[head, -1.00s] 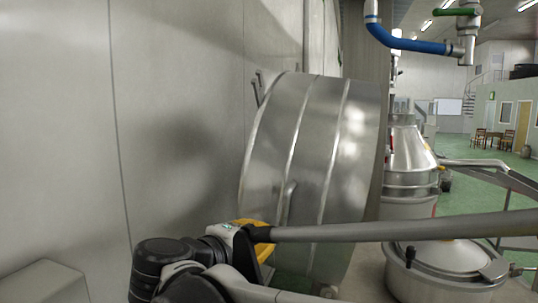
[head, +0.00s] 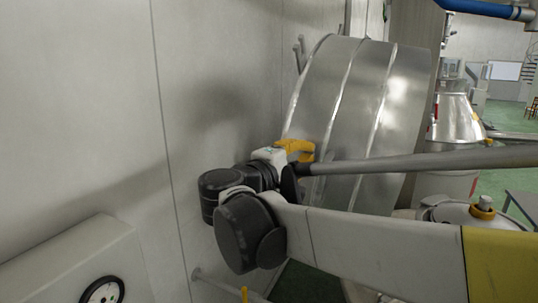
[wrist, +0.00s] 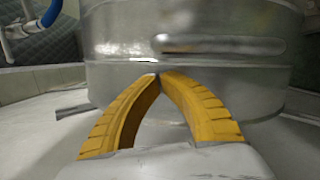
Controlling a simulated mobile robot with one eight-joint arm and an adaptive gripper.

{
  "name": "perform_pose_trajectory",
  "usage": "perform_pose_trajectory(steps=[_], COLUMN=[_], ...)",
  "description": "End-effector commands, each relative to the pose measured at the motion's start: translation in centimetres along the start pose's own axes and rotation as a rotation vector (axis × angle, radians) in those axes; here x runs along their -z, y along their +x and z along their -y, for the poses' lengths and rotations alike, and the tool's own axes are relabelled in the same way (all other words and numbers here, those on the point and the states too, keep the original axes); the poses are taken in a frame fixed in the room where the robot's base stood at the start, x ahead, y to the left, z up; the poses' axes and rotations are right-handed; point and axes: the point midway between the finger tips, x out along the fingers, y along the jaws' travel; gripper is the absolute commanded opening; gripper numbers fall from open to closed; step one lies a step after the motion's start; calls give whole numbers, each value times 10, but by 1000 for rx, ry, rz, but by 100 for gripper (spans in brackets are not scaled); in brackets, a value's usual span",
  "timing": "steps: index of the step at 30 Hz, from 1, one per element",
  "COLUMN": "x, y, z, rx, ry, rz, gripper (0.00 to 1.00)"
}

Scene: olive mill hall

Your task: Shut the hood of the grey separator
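The hood (head: 350,95) of the grey separator is a large, shiny ribbed metal drum. It stands open, tipped up close to the wall in the head view. In the wrist view its curved side (wrist: 120,40) fills the upper middle, with a bar-like handle (wrist: 220,46) across it. My gripper (head: 298,150) is in front of the hood's lower left side. In the wrist view its yellow fingers (wrist: 158,76) meet at the tips with nothing between them. The tips are close to the hood, below and left of the handle; I cannot tell whether they touch. The separator's bowl is mostly hidden.
A pale wall (head: 220,80) runs close along the left. A grey box (head: 80,265) with a round dial is at lower left. A lidded metal vessel (head: 480,216) and a conical metal machine (head: 455,120) stand to the right. Green floor shows beyond them.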

Motion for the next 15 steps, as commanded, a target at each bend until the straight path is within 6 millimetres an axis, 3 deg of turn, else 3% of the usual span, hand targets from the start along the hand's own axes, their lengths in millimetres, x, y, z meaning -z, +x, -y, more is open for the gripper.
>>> perform_pose_trajectory(steps=[4,15], x=[-13,-15], y=[3,4], z=[0,0], rx=[0,0], ry=[0,0], rz=[2,1], gripper=[0,0])
